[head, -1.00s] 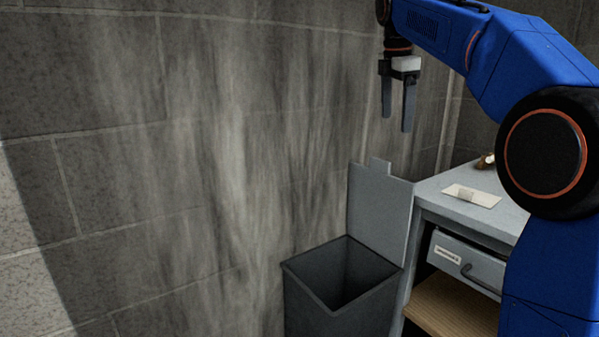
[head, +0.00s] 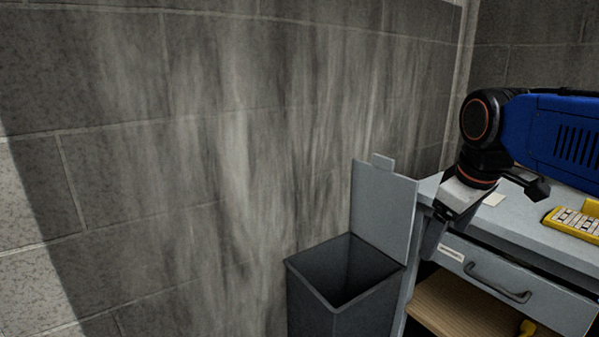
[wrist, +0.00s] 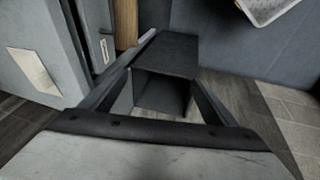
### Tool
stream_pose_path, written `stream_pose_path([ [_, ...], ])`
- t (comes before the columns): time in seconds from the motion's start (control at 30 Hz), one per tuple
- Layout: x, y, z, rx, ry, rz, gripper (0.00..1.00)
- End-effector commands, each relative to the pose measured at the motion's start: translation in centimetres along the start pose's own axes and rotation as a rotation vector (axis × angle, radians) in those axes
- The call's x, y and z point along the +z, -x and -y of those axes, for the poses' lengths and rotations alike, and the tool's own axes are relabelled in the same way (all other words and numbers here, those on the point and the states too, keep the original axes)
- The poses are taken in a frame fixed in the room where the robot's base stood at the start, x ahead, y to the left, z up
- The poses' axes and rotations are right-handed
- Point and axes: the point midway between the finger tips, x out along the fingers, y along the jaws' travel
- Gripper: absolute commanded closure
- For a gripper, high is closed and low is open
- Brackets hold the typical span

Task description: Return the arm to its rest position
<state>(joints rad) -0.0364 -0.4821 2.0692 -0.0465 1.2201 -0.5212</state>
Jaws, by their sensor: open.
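My blue arm (head: 565,140) reaches in from the right in the head view. My gripper (head: 437,232) hangs tilted downward in front of the workbench, near the drawer's left end and to the right of the bin's raised lid. In the wrist view my gripper (wrist: 165,95) has its two fingers spread with nothing between them. Beyond the fingers, the open bin shows below.
A grey bin (head: 345,285) stands open against the stained block wall (head: 230,150), its lid (head: 383,210) upright. The grey workbench (head: 510,222) has a labelled drawer (head: 520,290) and a wooden shelf (head: 450,310). A yellow tray (head: 575,222) lies on top at right.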

Motion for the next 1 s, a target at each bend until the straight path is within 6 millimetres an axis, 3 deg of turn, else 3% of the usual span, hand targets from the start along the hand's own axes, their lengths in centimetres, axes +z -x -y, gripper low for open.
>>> stream_pose_path([
  [0.03,1.8,-1.0,1.1,0.001,-0.054,-0.007,0.19],
  [0.3,9.8,-7.2,6.4,-0.001,-0.369,-0.056,0.19],
  [0.5,13.5,-10.6,8.9,-0.006,-0.525,-0.078,0.19],
  [0.67,14.4,-11.6,9.6,-0.008,-0.569,-0.085,0.19],
  [1.0,14.4,-11.6,9.6,-0.008,-0.570,-0.085,0.19],
])
